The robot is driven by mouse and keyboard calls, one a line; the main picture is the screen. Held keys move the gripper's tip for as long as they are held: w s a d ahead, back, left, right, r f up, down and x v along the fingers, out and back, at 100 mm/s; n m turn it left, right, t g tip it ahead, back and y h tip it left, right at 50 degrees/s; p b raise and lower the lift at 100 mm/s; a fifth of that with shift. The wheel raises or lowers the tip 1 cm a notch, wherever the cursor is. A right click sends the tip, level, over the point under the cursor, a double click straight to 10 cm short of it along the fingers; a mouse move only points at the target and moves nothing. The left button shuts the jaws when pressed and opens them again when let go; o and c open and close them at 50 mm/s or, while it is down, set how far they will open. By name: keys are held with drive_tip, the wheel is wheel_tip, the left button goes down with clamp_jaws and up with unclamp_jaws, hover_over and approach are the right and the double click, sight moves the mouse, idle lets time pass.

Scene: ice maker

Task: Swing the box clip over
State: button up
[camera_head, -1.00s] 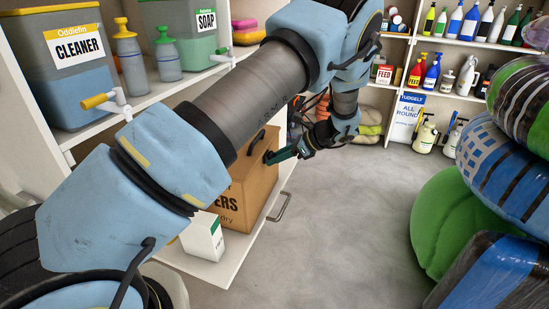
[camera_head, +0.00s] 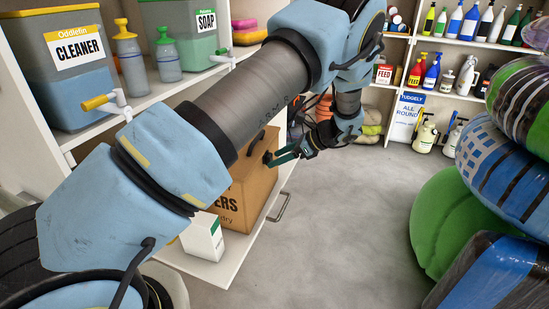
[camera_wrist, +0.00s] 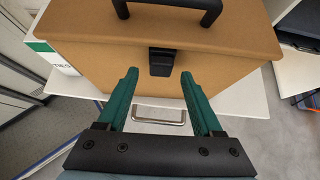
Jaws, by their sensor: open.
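The brown box (camera_head: 253,186) stands on a low pulled-out white shelf in the head view, partly hidden by my arm. In the wrist view the box (camera_wrist: 105,65) fills the upper part, with a black handle (camera_wrist: 213,10) on its lid. The black box clip (camera_wrist: 161,62) is on the front face, just under the lid edge, and hangs down against the face. My gripper (camera_wrist: 160,82) is open and empty, its two green fingers pointing at the box on either side of the clip. In the head view my gripper (camera_head: 278,157) is at the box's right side.
A small white and green carton (camera_head: 203,237) stands beside the box. The white shelf (camera_head: 215,268) has a metal pull handle (camera_head: 279,207) at its front edge. Cleaner and soap tanks stand on the shelf above. Stacked wrapped bundles (camera_head: 500,130) are at right; the grey floor between is clear.

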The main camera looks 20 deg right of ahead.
drive_tip(key=p+v, duration=0.2)
drive_tip(key=v, duration=0.3)
drive_tip(key=shift+s+d+r, duration=0.2)
drive_tip(key=shift+r, duration=0.1)
idle(0.4)
